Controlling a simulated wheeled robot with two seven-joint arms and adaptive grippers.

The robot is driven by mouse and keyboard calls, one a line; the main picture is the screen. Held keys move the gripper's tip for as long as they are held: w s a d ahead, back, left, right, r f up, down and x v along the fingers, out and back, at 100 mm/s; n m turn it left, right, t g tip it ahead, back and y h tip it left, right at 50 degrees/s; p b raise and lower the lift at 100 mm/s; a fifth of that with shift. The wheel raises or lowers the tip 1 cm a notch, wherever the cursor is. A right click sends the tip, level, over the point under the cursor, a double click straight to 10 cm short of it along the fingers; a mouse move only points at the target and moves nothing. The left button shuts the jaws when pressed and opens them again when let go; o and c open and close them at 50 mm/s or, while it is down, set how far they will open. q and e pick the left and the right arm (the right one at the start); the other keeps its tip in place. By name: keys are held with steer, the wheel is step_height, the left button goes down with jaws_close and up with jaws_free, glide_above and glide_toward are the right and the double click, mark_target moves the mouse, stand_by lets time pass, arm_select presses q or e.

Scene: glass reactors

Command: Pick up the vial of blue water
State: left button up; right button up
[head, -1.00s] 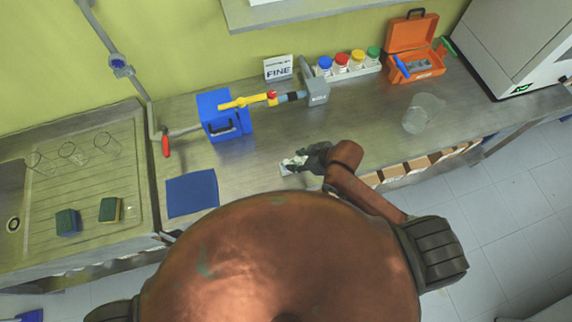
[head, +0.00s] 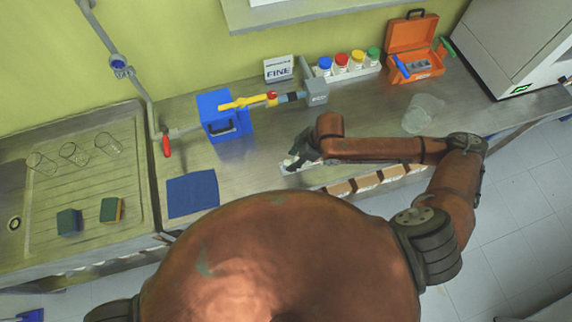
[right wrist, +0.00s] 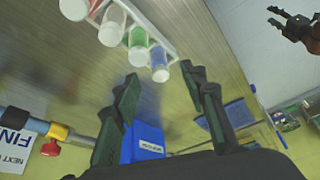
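In the right wrist view, a white rack (right wrist: 145,20) holds several vials in a row. The vial of blue water (right wrist: 160,66) is at the rack's near end, beside a green one. My right gripper (right wrist: 163,80) is open and empty, its two fingertips apart with the blue vial just ahead between them. In the head view, my right gripper (head: 294,162) is low over the counter, at the small white rack (head: 290,168), and hides most of it. My left gripper (right wrist: 277,16) appears small at the right wrist view's upper right; its opening is unclear.
A blue box (head: 224,118) with a yellow-handled valve (head: 247,101) stands behind left. Larger bottles with coloured caps (head: 341,64), an orange toolbox (head: 413,48) and a clear beaker (head: 422,112) are farther right. A blue mat (head: 192,192) lies to the left.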

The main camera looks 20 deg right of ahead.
mark_target(288, 162)
steer(key=x, duration=0.4)
steer(key=shift+w+a, duration=0.1)
steer(key=shift+c, duration=0.3)
jaws_close()
steer(key=shift+r, duration=0.15)
